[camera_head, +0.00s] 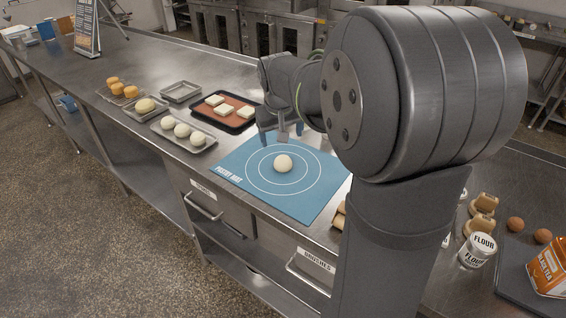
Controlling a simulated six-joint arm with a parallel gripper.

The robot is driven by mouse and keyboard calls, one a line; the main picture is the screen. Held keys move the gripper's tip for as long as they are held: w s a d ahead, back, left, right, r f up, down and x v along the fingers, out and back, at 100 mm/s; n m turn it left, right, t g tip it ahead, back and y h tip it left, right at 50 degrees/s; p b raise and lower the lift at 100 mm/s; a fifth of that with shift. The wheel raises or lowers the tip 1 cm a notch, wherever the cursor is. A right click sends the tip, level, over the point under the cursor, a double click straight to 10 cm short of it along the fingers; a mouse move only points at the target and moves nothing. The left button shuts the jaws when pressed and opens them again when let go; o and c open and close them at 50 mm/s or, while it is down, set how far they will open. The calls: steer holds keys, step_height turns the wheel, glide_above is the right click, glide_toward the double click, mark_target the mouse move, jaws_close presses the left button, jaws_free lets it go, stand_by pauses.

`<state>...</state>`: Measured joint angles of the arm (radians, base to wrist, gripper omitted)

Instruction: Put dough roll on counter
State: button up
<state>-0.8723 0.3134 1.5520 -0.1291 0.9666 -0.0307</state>
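A pale round dough roll (283,163) sits on the blue pastry mat (237,163), inside its printed rings. The mat lies on the steel counter (178,74). Several more pale dough rolls (182,130) sit in a row on a metal tray (206,145) to the left. My gripper (282,133) hangs just behind and above the dough roll on the mat, pointing down. Its fingertips look spread apart with nothing between them. My arm hides part of the mat's right side and the counter behind it.
A brown-lined tray (243,124) with pale square pieces, an empty tray (181,92), a tray with one bun (133,114) and a rack of orange buns stand left. The far-left counter has free room.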

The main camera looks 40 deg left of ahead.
step_height(320, 180, up, 4)
steer(key=n+g+h, duration=0.2)
glide_above(283, 157)
steer(key=g, duration=0.1)
steer(key=f, duration=1.1)
steer(key=shift+w, duration=0.35)
steer(key=shift+s+f, duration=0.2)
steer(key=shift+f, duration=1.15)
steer(key=shift+s+f, duration=0.15)
steer(key=shift+f, duration=1.2)
steer(key=shift+c, duration=0.5)
steer(key=c, duration=1.1)
steer(key=shift+o, duration=0.2)
steer(key=shift+r, duration=0.1)
